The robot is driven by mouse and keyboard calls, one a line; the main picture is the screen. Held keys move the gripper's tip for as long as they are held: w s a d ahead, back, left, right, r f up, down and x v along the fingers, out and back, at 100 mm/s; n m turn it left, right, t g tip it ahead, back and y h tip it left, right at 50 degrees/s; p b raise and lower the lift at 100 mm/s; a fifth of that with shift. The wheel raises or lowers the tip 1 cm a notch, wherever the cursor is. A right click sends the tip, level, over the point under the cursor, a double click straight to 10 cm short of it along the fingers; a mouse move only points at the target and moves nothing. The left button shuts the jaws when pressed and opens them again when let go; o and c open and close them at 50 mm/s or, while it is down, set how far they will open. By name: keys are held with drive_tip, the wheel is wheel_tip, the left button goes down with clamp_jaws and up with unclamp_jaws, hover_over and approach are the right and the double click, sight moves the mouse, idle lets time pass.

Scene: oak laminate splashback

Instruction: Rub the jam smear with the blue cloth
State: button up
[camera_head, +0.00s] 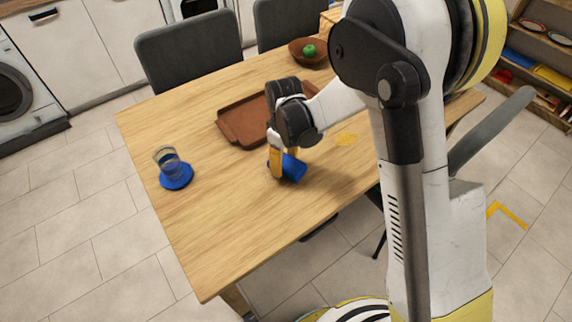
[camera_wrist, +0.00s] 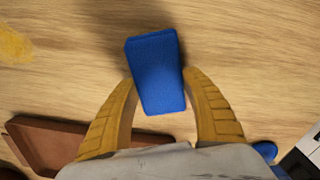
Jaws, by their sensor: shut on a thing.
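The blue cloth (camera_head: 293,169) is a folded block at the near side of the wooden table. My gripper (camera_head: 280,163) points down at it, and its yellow fingers are shut on it. In the wrist view the blue cloth (camera_wrist: 157,88) sits between the two fingertips of my gripper (camera_wrist: 160,84). I cannot tell whether its underside touches the table. A yellow-orange smear (camera_head: 346,138), which fits the jam smear, lies on the table to the right of the cloth, apart from it. It also shows at the upper left edge of the wrist view (camera_wrist: 14,44).
A brown tray (camera_head: 236,124) lies behind my gripper, partly hidden by my arm. A glass (camera_head: 166,158) stands on a blue coaster (camera_head: 177,182) at the left. A bowl (camera_head: 297,56) with a green apple (camera_head: 309,50) is at the back. The table's near left is bare.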

drive_tip(key=shift+d+r, duration=0.2)
drive_tip(key=shift+r, duration=0.5)
drive_tip(key=shift+r+p, duration=1.75)
drive_tip(key=shift+r, duration=0.7)
